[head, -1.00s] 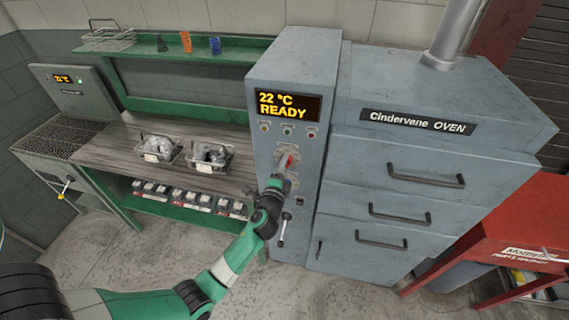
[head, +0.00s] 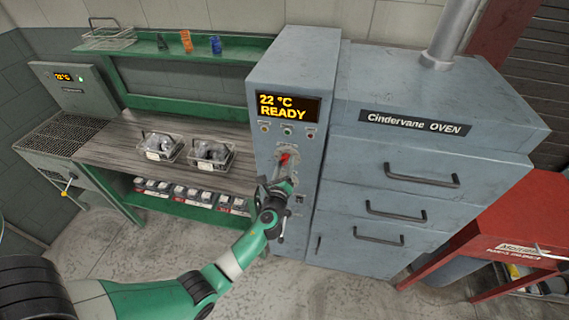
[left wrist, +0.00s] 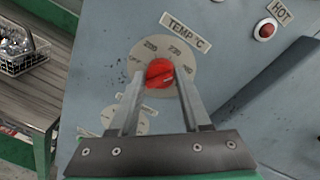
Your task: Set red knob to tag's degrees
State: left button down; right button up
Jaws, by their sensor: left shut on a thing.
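The red knob (left wrist: 159,73) sits on a pale round dial marked TEMP °C on the oven's control panel. In the left wrist view my left gripper (left wrist: 158,82) has its two fingers on either side of the knob, shut on it. In the head view the red knob (head: 285,158) shows just beyond my left gripper (head: 282,172). The dial numbers are tilted and partly legible; the knob's exact setting is hard to read. Wire baskets (head: 160,147) (head: 210,155) on the bench each carry a pale tag, too small to read. My right gripper is not in view.
The panel display (head: 287,106) reads 22 °C READY. The grey oven (head: 420,150) with several handled drawers stands right of the panel. A red cart (head: 500,235) is at the far right. A second dial (left wrist: 125,121) lies below the knob, partly behind a finger.

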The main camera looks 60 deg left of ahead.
pick_arm(q)
jog(key=shift+w+r+m+p, duration=0.1)
jog(key=shift+r+m+p, duration=0.05)
jog(key=shift+m, duration=0.65)
jog(key=shift+r+m+p, duration=0.1)
jog(key=shift+m+p, duration=0.05)
jog(key=shift+m, duration=0.65)
jog(key=shift+c, duration=2)
grip_release()
jog(key=shift+f, duration=0.2)
jog(key=shift+d, duration=0.1)
jog(key=p+v, duration=0.1)
jog(key=v, duration=1)
jog(key=shift+s+d+p, duration=0.2)
jog(key=shift+p, duration=0.15)
jog(key=shift+f, duration=0.15)
